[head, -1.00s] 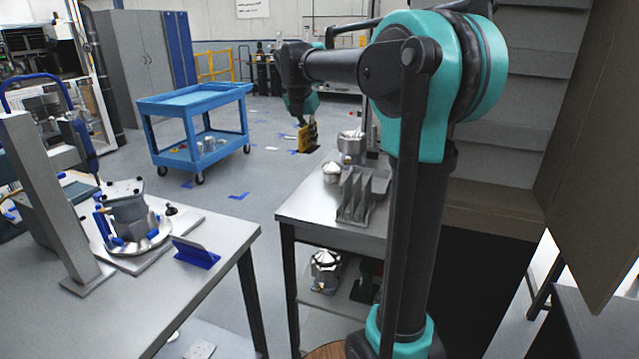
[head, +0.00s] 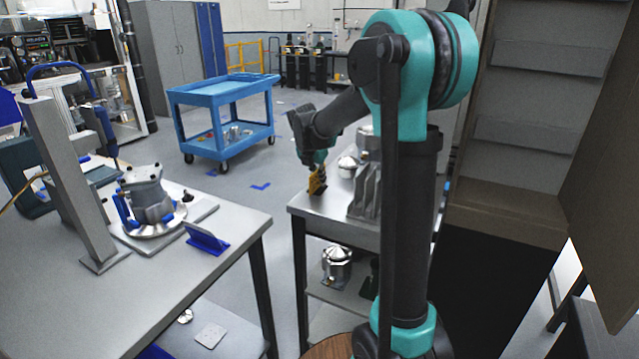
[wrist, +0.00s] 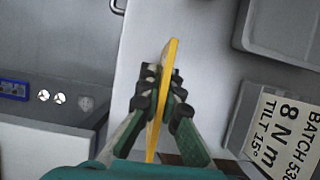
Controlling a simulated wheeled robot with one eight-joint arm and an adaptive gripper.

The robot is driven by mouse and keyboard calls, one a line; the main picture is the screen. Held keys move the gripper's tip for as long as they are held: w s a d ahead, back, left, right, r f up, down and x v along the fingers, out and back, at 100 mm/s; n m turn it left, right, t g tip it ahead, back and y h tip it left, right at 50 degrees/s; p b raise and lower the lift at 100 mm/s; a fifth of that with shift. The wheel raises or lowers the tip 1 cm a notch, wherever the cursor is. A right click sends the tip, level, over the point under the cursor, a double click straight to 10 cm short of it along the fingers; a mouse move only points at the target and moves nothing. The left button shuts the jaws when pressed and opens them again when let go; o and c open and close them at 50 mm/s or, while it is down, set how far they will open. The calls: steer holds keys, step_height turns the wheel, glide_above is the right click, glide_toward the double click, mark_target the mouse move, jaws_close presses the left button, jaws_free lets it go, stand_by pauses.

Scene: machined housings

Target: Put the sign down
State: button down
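The sign is a thin yellow and black plate (head: 317,182), held at the far left corner of the right metal table (head: 330,208). My gripper (head: 316,163) is above it with its fingers pointing down. In the wrist view, the yellow sign (wrist: 163,100) shows edge-on between the two green and black fingers of my gripper (wrist: 162,98), which are closed on it from both sides. Its printed face is not readable. I cannot tell whether its lower edge touches the tabletop.
A finned grey housing (head: 367,195) and a silver part (head: 347,166) stand right of the sign. A white placard with text (wrist: 284,132) shows in the wrist view. The left table (head: 60,285) holds a clamped housing (head: 148,198) and a blue stand (head: 206,239). A blue cart (head: 222,92) stands behind.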

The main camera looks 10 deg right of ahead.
mark_target(313, 174)
steer(key=shift+f, duration=0.7)
steer(key=shift+f, duration=0.1)
steer(key=c, duration=1.7)
jaws_free()
steer(key=v, duration=1.2)
